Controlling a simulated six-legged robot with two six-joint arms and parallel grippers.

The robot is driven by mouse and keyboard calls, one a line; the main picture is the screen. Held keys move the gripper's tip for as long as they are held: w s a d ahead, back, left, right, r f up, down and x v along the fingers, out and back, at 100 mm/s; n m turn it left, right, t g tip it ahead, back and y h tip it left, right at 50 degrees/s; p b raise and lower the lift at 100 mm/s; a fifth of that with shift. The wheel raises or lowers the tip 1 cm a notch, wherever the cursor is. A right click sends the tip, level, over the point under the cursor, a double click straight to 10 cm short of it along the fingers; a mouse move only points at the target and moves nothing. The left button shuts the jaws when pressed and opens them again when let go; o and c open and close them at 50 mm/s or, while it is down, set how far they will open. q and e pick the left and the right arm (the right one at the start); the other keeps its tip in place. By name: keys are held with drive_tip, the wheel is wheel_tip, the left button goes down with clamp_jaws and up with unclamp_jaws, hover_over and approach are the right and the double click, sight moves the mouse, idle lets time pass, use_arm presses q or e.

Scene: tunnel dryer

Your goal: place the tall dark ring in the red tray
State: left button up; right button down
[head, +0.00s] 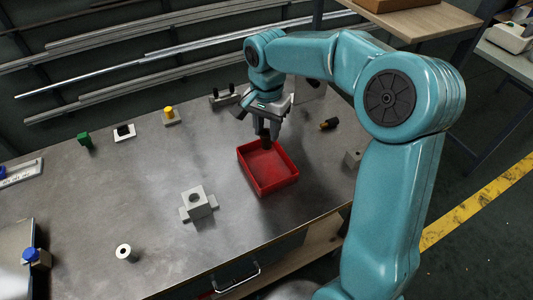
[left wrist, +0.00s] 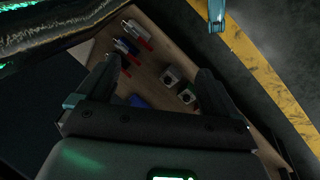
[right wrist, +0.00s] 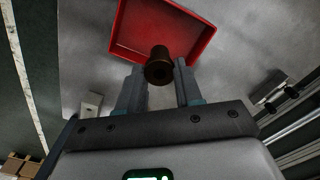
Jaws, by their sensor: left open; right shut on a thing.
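The tall dark ring (right wrist: 158,68) is a dark brown hollow cylinder, held between the fingertips of my right gripper (right wrist: 160,85). In the head view my right gripper (head: 268,130) points down over the back part of the red tray (head: 272,190), and the ring (head: 266,144) is mostly hidden by the fingers. In the right wrist view the red tray (right wrist: 205,45) lies beyond the ring and looks empty. Whether the ring touches the tray floor I cannot tell. My left gripper (left wrist: 155,80) is open and empty over a wooden shelf, outside the head view.
A grey block with a hole (head: 197,203) and a pale ring (head: 126,253) stand left of the tray on the metal table (head: 150,205). A dark-and-orange piece (head: 329,124) lies right of it. The shelf (left wrist: 150,70) holds several small parts.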

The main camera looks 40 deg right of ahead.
wheel_tip(320, 180, down, 9)
drive_tip(key=shift+d+f, duration=0.1)
idle(0.3)
drive_tip(key=c, duration=1.2)
unclamp_jaws()
drive_tip(key=shift+s+f, duration=0.1)
drive_tip(key=o, duration=0.4)
drive_tip(key=shift+o, duration=0.2)
